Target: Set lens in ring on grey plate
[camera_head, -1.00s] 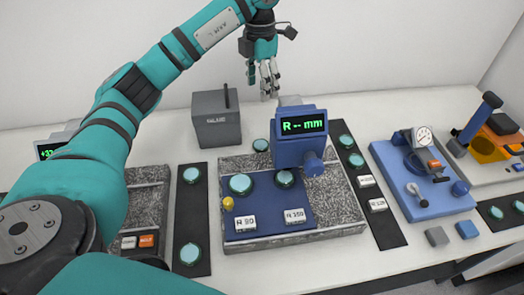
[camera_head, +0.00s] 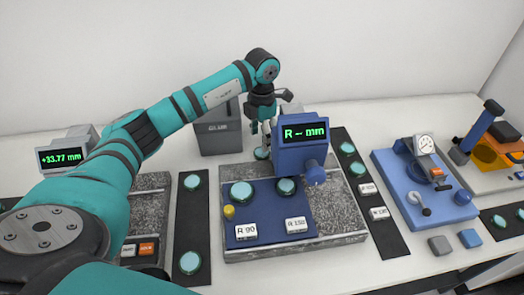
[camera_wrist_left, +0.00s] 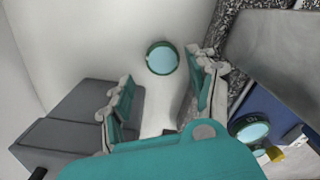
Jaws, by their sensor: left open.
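A lens in a green ring (camera_head: 262,153) lies behind the blue gauge, on the white table by the granite plate's back edge. In the left wrist view this lens (camera_wrist_left: 162,58) lies ahead of my fingers, apart from them. My left gripper (camera_head: 264,132) is open and points down just above it; the gripper shows in the wrist view (camera_wrist_left: 165,95) with nothing between its fingers. The grey speckled plate (camera_head: 345,222) carries a blue mat (camera_head: 265,215) with two more ringed lenses (camera_head: 241,192), (camera_head: 286,187). My right gripper is not in view.
The blue gauge (camera_head: 300,158) reading "R -- mm" stands close in front of my left gripper. A grey box (camera_head: 219,139) is close to its left. Black strips (camera_head: 191,220) with more lenses flank the plate. A blue dial fixture (camera_head: 425,180) stands at right.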

